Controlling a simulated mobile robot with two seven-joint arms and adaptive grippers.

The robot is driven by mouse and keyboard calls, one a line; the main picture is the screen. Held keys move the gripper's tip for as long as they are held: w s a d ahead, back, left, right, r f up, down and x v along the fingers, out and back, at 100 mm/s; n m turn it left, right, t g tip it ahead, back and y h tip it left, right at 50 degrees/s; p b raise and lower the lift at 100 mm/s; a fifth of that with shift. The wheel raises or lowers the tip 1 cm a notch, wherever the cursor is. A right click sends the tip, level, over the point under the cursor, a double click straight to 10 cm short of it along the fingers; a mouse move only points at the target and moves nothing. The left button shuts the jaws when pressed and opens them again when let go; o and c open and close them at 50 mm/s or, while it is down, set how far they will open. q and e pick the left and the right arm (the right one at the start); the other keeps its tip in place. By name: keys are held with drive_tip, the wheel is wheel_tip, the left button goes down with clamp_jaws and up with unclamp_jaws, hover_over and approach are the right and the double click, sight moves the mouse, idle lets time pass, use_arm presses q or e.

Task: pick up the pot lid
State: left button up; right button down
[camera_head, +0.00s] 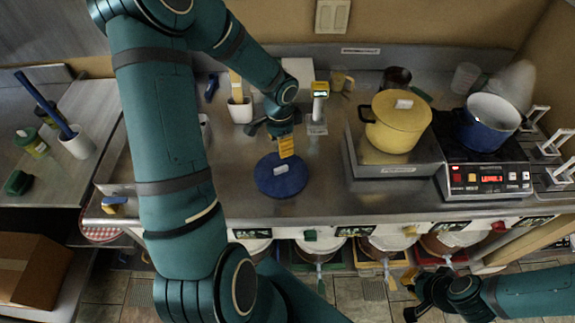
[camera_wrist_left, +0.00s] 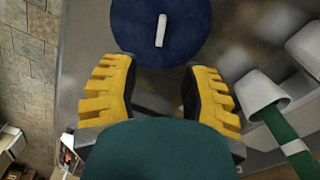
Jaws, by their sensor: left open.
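The round dark blue pot lid (camera_head: 278,186) with a white bar handle (camera_head: 280,169) lies flat on the steel counter. In the left wrist view the lid (camera_wrist_left: 185,48) and its handle (camera_wrist_left: 161,30) show just beyond my fingertips. My left gripper (camera_head: 287,148) is above the counter at the lid's far side, with its yellow-padded fingers (camera_wrist_left: 160,75) apart and nothing between them. It does not hold the lid. My right gripper (camera_head: 415,292) is low at the bottom right, in front of the counter and far from the lid; its jaw opening is unclear.
A yellow pot (camera_head: 397,128) stands right of the lid. A blue pot (camera_head: 484,124) stands on a cooker with a red display. A white cup (camera_head: 240,110) and a device with a green display (camera_head: 319,92) stand behind. Counter around the lid is clear.

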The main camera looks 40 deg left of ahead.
use_arm(q)
hover_over(281, 168)
wheel_tip(281, 168, down, 6)
drive_tip(key=shift+s+f+b, duration=0.15)
drive_tip(key=shift+f+b, duration=0.1)
drive_tip(key=shift+b, duration=0.05)
drive_tip(key=shift+f, duration=3.25)
drive_tip(key=shift+o, duration=0.3)
clamp_jaws()
